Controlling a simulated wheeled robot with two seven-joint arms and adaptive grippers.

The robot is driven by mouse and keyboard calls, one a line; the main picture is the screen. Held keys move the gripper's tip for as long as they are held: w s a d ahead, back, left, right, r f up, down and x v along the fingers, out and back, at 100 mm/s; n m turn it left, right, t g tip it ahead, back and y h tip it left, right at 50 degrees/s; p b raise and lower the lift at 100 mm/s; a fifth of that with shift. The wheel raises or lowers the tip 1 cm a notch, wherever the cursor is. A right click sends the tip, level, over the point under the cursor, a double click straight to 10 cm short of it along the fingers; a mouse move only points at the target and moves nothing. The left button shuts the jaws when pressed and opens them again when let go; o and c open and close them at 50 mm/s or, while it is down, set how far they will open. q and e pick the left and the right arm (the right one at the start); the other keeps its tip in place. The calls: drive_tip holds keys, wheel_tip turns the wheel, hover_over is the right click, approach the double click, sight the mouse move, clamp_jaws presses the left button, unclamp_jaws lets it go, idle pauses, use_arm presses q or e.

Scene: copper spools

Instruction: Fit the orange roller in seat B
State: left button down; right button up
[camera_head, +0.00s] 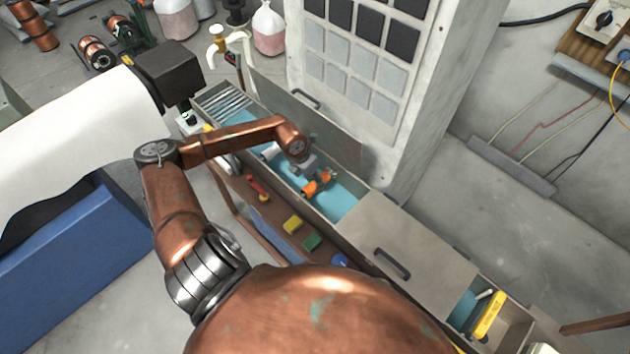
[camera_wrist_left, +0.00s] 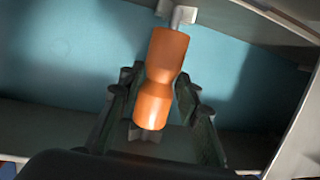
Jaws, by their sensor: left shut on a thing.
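The orange roller (camera_head: 318,184) is in the open blue-lined drawer. It is waisted in the middle, and it shows large in the left wrist view (camera_wrist_left: 163,70). My left gripper (camera_head: 312,177) reaches down into the drawer and is shut on the roller. Its dark fingers (camera_wrist_left: 157,98) lie on both sides of the roller's lower half. A grey angled piece (camera_wrist_left: 183,16) meets the roller's upper end, and a small grey part shows at its lower end. No seat label is legible, so I cannot tell seat B. My right gripper is not in view.
The drawer wall (camera_head: 352,172) and the closed grey top (camera_head: 400,235) bound the space. A shelf below holds a yellow block (camera_head: 293,223), a green block (camera_head: 312,242) and a red-handled tool (camera_head: 257,187). A yellow tool (camera_head: 488,315) lies in the right compartment.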

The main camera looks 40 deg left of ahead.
use_arm(q)
drive_tip(key=shift+f, duration=0.2)
idle(0.6)
drive_tip(key=c, duration=1.4)
unclamp_jaws()
drive_tip(key=shift+o, duration=0.2)
drive_tip(key=v, duration=1.2)
